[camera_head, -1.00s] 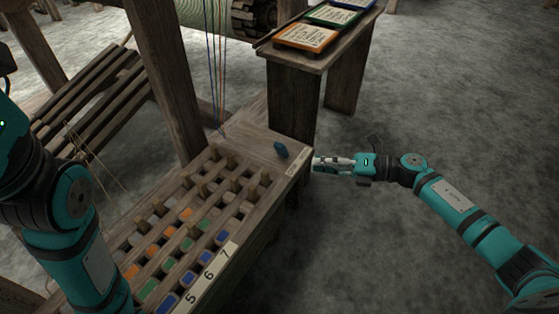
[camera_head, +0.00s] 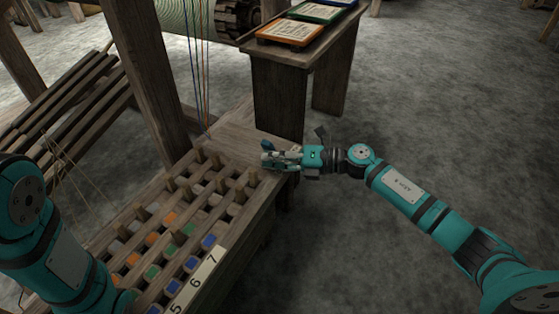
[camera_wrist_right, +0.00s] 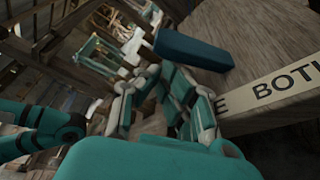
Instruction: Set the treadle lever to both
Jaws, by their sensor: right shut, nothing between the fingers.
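The treadle lever (camera_head: 267,146) is a small dark blue handle on the right end of the loom's wooden bench top. In the right wrist view, the lever (camera_wrist_right: 193,48) is a blue block just past my fingers, above a pale label strip (camera_wrist_right: 275,96) whose readable letters are "E BOT", cut off at the edge. My right gripper (camera_head: 268,158) is shut and empty, with its fingertips right beside the lever, partly covering it in the head view. I cannot tell whether they touch. My left arm shows at the left, but its gripper is not in view.
The bench (camera_head: 236,120) holds a grid of pegs and coloured blocks, with a strip numbered 5, 6, 7 (camera_head: 197,285) along its front. A side table (camera_head: 318,42) with framed cards stands behind. An upright post (camera_head: 147,75) rises at its back. Floor at right is clear.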

